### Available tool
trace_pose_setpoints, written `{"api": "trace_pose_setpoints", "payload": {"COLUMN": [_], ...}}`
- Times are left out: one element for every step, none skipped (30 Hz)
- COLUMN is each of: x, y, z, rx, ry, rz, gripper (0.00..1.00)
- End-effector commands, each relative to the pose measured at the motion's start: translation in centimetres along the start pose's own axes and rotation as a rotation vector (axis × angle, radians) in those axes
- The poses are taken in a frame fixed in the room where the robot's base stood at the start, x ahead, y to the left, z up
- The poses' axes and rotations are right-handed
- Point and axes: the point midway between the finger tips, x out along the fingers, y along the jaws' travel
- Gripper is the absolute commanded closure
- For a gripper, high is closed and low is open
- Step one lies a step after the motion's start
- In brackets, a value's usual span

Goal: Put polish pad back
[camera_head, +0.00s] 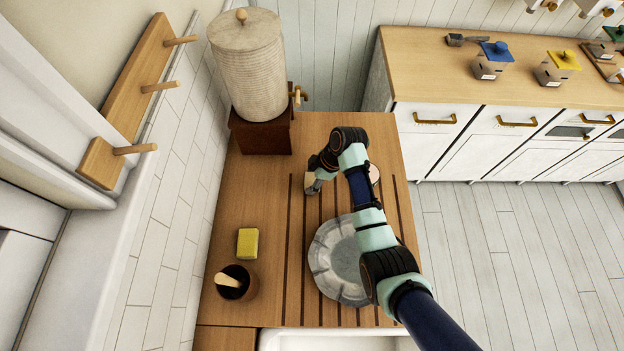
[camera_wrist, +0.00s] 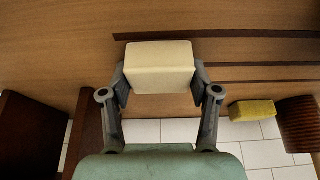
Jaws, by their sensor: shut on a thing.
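A cream block, which looks like the polish pad (camera_wrist: 160,66), is held between the two fingers of my gripper (camera_wrist: 159,82) in the wrist view. In the head view my gripper (camera_head: 313,186) is at the left end of the bent arm, over the wooden counter near its back half. The pad (camera_head: 310,180) shows only as a small pale patch beside the fingers there. I cannot tell whether the pad touches the counter.
A ribbed dispenser (camera_head: 250,70) stands on a dark wooden box (camera_head: 262,134) behind. A yellow sponge (camera_head: 248,242) and a brown pot (camera_head: 243,293) stand left. A grey scalloped dish (camera_head: 325,262) lies under my arm. A pale pink round thing (camera_head: 374,173) is partly hidden behind my arm.

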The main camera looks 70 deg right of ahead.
Motion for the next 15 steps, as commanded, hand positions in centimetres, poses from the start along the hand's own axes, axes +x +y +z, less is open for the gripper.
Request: {"api": "trace_pose_setpoints", "payload": {"x": [0.0,-0.03,-0.04,-0.05,-0.05,-0.02,0.06,0.17,0.31,0.24,0.21,0.2,0.2,0.2,0.19], "y": [0.02,0.03,0.02,0.02,0.02,0.02,0.02,0.01,0.01,0.01,0.01,0.01,0.01,0.01,0.01], "z": [-0.01,-0.02,-0.02,-0.02,-0.03,-0.01,0.03,0.07,0.13,0.1,0.09,0.08,0.08,0.08,0.08], "rx": [0.0,0.0,0.0,0.0,0.0,0.0,0.0,0.0,0.0,0.0,0.0,0.0,0.0,0.0,0.0], "ry": [0.0,0.0,0.0,0.0,0.0,0.0,0.0,0.0,0.0,0.0,0.0,0.0,0.0,0.0,0.0], "rz": [0.001,0.001,0.001,0.001,0.001,0.0,0.0,0.0,0.0,0.0,0.0,0.0,0.0,0.0,0.0], "gripper": [0.67,0.67,0.67,0.67,0.67,0.67,0.67,0.67,0.67,0.36,0.31,0.24,0.19,0.14,0.14]}}
